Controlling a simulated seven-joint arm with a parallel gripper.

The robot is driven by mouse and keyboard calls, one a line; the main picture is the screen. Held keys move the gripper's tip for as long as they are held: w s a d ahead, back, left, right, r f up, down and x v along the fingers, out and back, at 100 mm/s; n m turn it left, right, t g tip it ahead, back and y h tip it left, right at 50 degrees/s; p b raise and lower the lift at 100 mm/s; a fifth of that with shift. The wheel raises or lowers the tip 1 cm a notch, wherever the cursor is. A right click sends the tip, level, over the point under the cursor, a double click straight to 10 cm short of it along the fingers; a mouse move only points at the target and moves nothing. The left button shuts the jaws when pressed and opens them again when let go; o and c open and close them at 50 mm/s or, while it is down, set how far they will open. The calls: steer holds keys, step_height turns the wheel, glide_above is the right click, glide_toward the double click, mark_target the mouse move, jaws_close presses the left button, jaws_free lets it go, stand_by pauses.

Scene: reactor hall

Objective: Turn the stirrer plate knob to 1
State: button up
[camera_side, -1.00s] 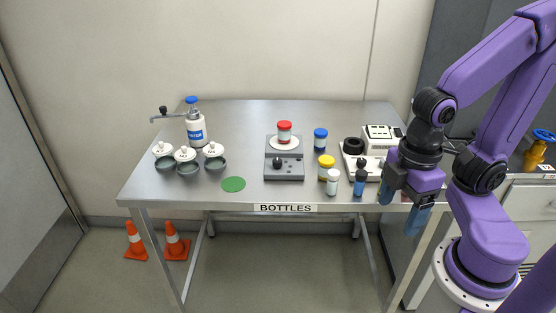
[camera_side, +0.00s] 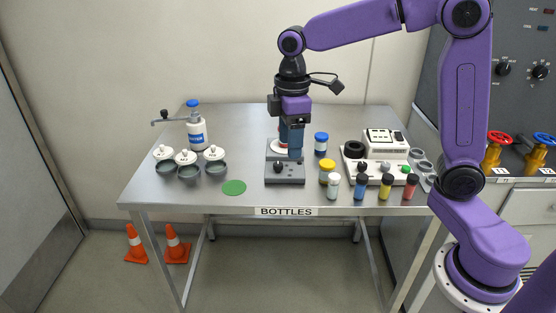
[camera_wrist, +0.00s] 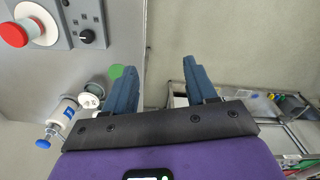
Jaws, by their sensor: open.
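The grey stirrer plate (camera_side: 285,181) stands near the front middle of the steel table. Its black knob (camera_side: 278,167) is on the front left of its top; the setting is too small to read. In the wrist view the knob (camera_wrist: 87,38) shows at the upper left, with a pale pointer mark. My gripper (camera_side: 292,155) is over the plate, empty, with its blue fingers pointing down, to the right of the knob in the side view. The fingers (camera_wrist: 160,75) stand apart in the wrist view. A red-capped jar (camera_wrist: 14,34) sits on the plate's white disc, mostly hidden by my gripper in the side view.
A blue-capped jar (camera_side: 321,143) and yellow-capped jar (camera_side: 327,172) stand right of the plate. Several small bottles (camera_side: 361,187) line the front right, before a white device (camera_side: 385,144).

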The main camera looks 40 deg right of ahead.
steer(key=w+d, duration=0.3)
steer(key=w, duration=0.3)
glide_above(278, 164)
step_height(278, 164, down, 17)
steer(key=shift+r, duration=0.1)
steer(key=shift+c, duration=0.3)
jaws_close()
